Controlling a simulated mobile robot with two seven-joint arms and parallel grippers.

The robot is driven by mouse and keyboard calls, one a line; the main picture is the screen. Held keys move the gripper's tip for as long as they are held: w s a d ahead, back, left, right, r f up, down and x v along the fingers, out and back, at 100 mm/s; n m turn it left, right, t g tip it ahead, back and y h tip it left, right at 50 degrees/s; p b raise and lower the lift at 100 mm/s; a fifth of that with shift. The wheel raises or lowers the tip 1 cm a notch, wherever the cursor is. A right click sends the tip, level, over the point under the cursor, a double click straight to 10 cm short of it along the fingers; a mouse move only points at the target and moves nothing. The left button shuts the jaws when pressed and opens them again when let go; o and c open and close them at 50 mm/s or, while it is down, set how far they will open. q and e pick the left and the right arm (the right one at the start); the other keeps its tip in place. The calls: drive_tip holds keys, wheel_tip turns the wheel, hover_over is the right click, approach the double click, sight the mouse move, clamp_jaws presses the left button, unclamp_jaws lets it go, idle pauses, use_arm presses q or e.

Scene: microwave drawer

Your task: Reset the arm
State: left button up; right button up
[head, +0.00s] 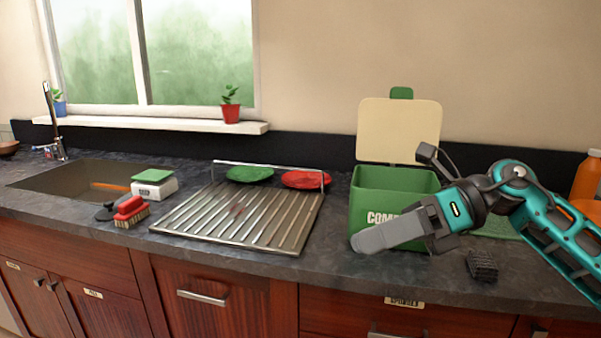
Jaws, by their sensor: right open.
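My right gripper (362,241) comes in from the right on its teal and dark grey arm. It hangs in front of the green compost bin (367,206) and hides part of the bin's front and lettering. It is open and appears empty. The fingers point left, over the front part of the counter. My left gripper is not in view.
The dish rack (240,217) holds a green plate (250,174) and a red plate (305,180). The sink (60,177), a scale-like white box (154,188) and a red brush (131,210) are left. A dark block (482,266) lies right. The bin lid (399,130) stands open.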

drive_tip(key=a+f+m+t+y, duration=0.4)
drive_tip(key=m+t+y, duration=0.3)
drive_tip(key=m, duration=0.5)
drive_tip(key=w+d+f+m+t+h, duration=0.1)
drive_tip(key=d+f+m+t+h, duration=0.2)
drive_tip(key=f+m+t+h, duration=0.5)
drive_tip(key=w+d+f+m+t+h, duration=0.1)
drive_tip(key=d+f+m+t+h, duration=0.3)
drive_tip(key=m, duration=0.8)
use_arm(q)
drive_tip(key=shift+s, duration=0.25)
use_arm(e)
drive_tip(key=s+d+f+m+g+h, duration=0.2)
drive_tip(key=s+f+m, duration=0.4)
drive_tip(key=f, duration=0.6)
drive_tip(key=s+d+f+m+g+h, duration=0.3)
drive_tip(key=s+f+m, duration=0.4)
drive_tip(key=s+f, duration=0.3)
drive_tip(key=shift+f+g+h, duration=0.7)
drive_tip(key=shift+f+h, duration=0.15)
drive_tip(key=shift+h, duration=0.25)
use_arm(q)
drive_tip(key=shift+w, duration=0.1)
